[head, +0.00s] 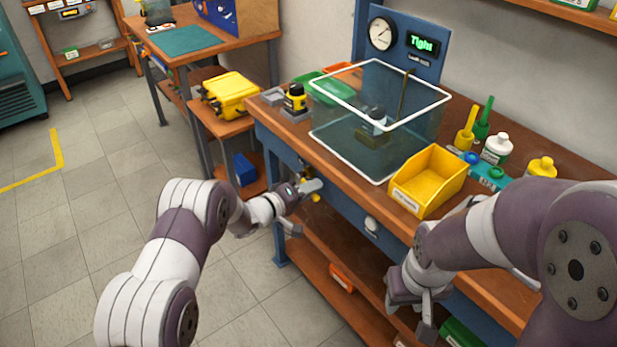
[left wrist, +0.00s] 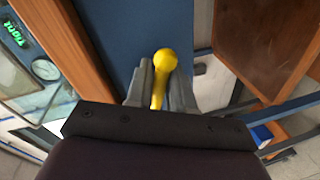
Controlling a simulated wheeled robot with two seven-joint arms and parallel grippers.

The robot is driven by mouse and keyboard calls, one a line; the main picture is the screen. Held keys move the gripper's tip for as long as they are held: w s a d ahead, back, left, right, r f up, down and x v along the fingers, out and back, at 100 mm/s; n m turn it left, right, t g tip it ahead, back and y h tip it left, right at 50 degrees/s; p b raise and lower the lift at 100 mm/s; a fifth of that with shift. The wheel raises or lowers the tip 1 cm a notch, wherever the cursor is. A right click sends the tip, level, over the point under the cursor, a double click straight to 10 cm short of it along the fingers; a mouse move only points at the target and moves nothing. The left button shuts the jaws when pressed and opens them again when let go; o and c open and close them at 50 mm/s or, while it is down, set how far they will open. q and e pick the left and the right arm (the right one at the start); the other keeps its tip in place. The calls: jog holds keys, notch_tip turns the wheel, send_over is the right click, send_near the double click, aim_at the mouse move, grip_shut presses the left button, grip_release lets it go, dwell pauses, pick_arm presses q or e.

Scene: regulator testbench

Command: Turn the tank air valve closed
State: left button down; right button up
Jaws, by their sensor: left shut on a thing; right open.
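The tank air valve has a yellow handle with a rounded end (left wrist: 165,62). In the head view a bit of the yellow handle (head: 315,197) shows at the blue front of the bench. My left gripper (head: 306,194) is at the bench front, shut on the handle; in the left wrist view its fingers (left wrist: 160,88) stand on both sides of it. The valve's body is hidden. The glass water tank (head: 345,140) stands on the bench, with a dark part under water. My right gripper (head: 422,312) is open and empty, low in front of the bench.
A gauge (head: 381,33) and a green display reading "Tight" (head: 422,44) are on the blue panel behind the tank. A yellow bin (head: 430,180) stands at the bench's front edge. The floor at left is clear.

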pick_arm(q)
jog(key=shift+s+d+r+n+g+h+p, duration=0.15)
jog(key=shift+r+n+g+p, duration=0.2)
jog(key=shift+n+p, duration=0.5)
jog(key=shift+w+a+r+n+g+h+p, duration=0.15)
jog(key=shift+r+n+p, duration=0.25)
jog(key=shift+n+p, duration=0.4)
jog(key=shift+s+d, duration=0.1)
jog(key=c, duration=1.1)
grip_release()
jog(key=p+v, duration=0.1)
jog(key=v, duration=1.1)
jog(key=shift+s+a+r, duration=0.1)
jog(key=shift+s+a, duration=0.1)
jog(key=shift+a, duration=0.1)
